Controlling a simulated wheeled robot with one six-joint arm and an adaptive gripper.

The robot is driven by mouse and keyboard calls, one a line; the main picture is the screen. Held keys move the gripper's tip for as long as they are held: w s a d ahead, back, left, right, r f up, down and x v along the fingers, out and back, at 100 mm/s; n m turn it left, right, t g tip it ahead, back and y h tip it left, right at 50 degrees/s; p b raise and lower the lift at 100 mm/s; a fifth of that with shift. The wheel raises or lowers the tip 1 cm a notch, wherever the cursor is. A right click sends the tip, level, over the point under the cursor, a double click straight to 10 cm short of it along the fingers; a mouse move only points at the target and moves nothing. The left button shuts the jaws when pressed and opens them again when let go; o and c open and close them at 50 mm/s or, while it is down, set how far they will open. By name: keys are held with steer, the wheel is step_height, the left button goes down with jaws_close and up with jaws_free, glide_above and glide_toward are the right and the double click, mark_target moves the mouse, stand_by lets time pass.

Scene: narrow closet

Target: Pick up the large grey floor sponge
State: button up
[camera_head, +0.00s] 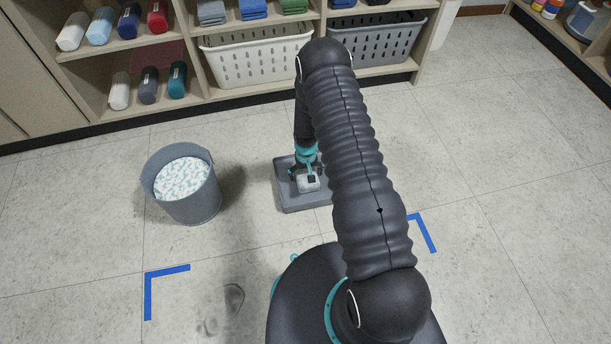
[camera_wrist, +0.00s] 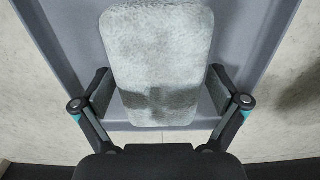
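The grey floor sponge (camera_wrist: 157,50) is a fuzzy, rounded rectangle lying in a shallow grey tray (camera_wrist: 72,38). In the head view the pale sponge (camera_head: 309,185) shows just below my gripper (camera_head: 306,174), inside the tray (camera_head: 291,204) on the floor. In the wrist view my gripper (camera_wrist: 160,90) has its two fingers apart, one on each side of the sponge's near part. Narrow gaps seem to show between the fingers and the sponge. A dark shadow falls across the sponge's near end. My arm hides the tray's right part in the head view.
A grey bucket (camera_head: 190,200) with speckled white contents stands left of the tray. Shelves with rolled towels (camera_head: 119,89), a white basket (camera_head: 255,58) and a grey basket (camera_head: 378,42) line the back. Blue tape corners (camera_head: 149,290) mark the floor. Open floor lies at right.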

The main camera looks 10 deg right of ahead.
mark_target(306, 172)
steer(key=c, duration=0.9)
steer(key=shift+o, duration=0.2)
steer(key=shift+r, duration=0.15)
steer(key=shift+r, duration=0.2)
step_height(306, 172, up, 4)
steer(key=shift+f, duration=0.1)
steer(key=s+d+r, duration=0.6)
steer(key=d, duration=0.4)
steer(key=shift+r+p, duration=0.3)
steer(key=shift+p, duration=0.15)
